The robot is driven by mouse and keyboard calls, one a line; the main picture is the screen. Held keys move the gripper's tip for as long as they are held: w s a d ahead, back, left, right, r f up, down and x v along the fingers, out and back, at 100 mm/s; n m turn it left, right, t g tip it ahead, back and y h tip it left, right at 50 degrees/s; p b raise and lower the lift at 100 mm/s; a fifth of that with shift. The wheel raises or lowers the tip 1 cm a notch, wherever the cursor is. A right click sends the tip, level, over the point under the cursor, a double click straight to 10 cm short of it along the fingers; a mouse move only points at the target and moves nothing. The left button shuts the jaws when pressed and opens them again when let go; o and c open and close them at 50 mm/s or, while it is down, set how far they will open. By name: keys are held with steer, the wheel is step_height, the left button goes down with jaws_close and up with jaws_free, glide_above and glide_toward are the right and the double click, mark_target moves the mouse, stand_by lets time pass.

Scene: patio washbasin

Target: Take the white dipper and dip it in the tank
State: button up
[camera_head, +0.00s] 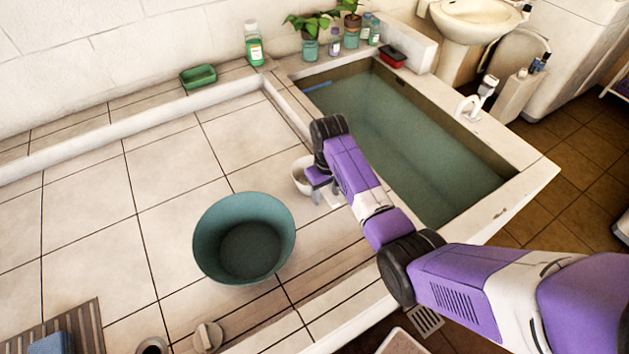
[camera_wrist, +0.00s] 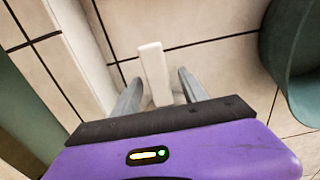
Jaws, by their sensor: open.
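The white dipper (camera_head: 300,176) stands on the tiled counter beside the tank's near wall, mostly behind my gripper in the head view. In the wrist view its pale handle (camera_wrist: 153,62) lies between the two grey fingers of my gripper (camera_wrist: 158,78), with a gap on each side. The gripper is open, and its fingertips are largely hidden in the head view. The tank (camera_head: 515,178) is filled with greenish water and lies just right of the dipper.
A teal basin (camera_head: 245,240) stands left of the gripper, and its edge shows at the right of the wrist view (camera_wrist: 292,85). A white faucet (camera_head: 480,97) sits on the tank's right rim. Potted plants (camera_head: 310,48) and bottles line the back.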

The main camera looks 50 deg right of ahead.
steer(key=shift+f, duration=1.1)
jaws_close()
steer(key=shift+r, duration=0.15)
step_height(320, 180, up, 20)
steer(key=p, duration=0.4)
steer(key=shift+p, duration=0.3)
